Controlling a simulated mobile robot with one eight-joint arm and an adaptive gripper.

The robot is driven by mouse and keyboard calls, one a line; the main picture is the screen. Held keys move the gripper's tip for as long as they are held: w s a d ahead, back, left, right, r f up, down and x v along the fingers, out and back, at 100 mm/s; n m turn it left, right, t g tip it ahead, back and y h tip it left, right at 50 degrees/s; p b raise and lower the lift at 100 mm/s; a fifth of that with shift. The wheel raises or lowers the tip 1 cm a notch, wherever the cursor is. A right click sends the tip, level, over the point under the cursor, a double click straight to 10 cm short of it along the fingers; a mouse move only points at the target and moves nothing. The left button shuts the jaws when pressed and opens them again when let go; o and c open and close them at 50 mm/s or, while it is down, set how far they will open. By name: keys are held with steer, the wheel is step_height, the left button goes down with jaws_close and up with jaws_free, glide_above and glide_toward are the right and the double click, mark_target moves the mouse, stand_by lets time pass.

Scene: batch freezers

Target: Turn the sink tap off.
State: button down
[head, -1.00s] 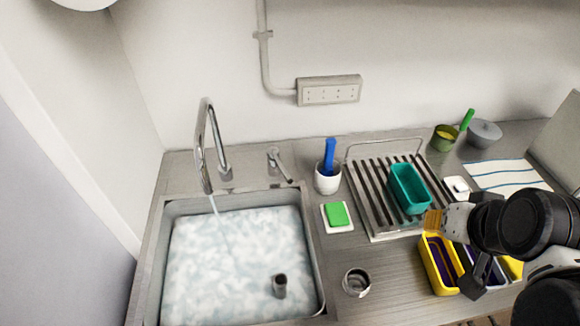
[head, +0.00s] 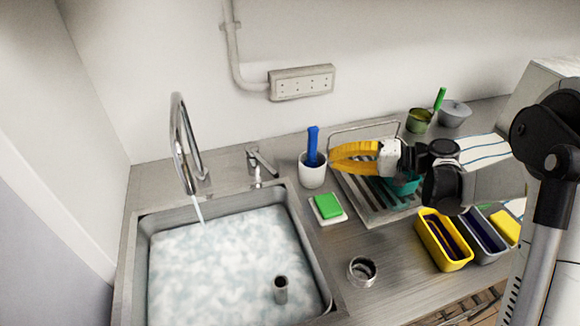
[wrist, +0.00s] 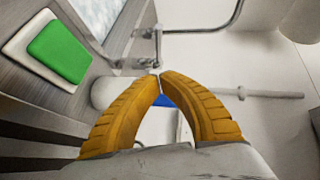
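The chrome sink tap has a tall curved spout (head: 180,140) at the back left of the sink (head: 127,262). A stream of water (head: 198,209) runs from it into the basin. A separate metal lever (head: 263,162) stands on the counter right of the spout. The lever also shows in the wrist view (wrist: 157,45), beyond my fingertips. My gripper (head: 333,158) has yellow fingers and is right of the lever, apart from it, near the cup with the blue handle. In the wrist view its fingertips (wrist: 159,75) meet, with nothing seen held between them.
A white cup (head: 312,175) with a blue-handled tool (head: 312,145) stands between my gripper and the lever. A green sponge (head: 327,205) lies in front of it. The drying rack (head: 375,212) is below my gripper. Cloudy water (head: 225,265) fills the basin.

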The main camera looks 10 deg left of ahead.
mark_target(274, 173)
steer(key=s+a+f+b, duration=0.1)
steer(key=a+f+b, duration=0.1)
steer(key=a, duration=0.4)
steer(key=s+a+f+y+b, duration=0.1)
steer(key=a+b, duration=0.1)
steer(key=a, duration=0.4)
steer(key=shift+s+a+f, duration=0.25)
steer(key=shift+a+f, duration=0.05)
steer(key=shift+f, duration=0.1)
steer(key=shift+g, duration=0.3)
steer(key=s+a, duration=0.1)
steer(key=s+a+b, duration=0.1)
steer(key=shift+s+a, duration=0.15)
steer(key=shift+s, duration=0.15)
steer(key=shift+w, duration=0.1)
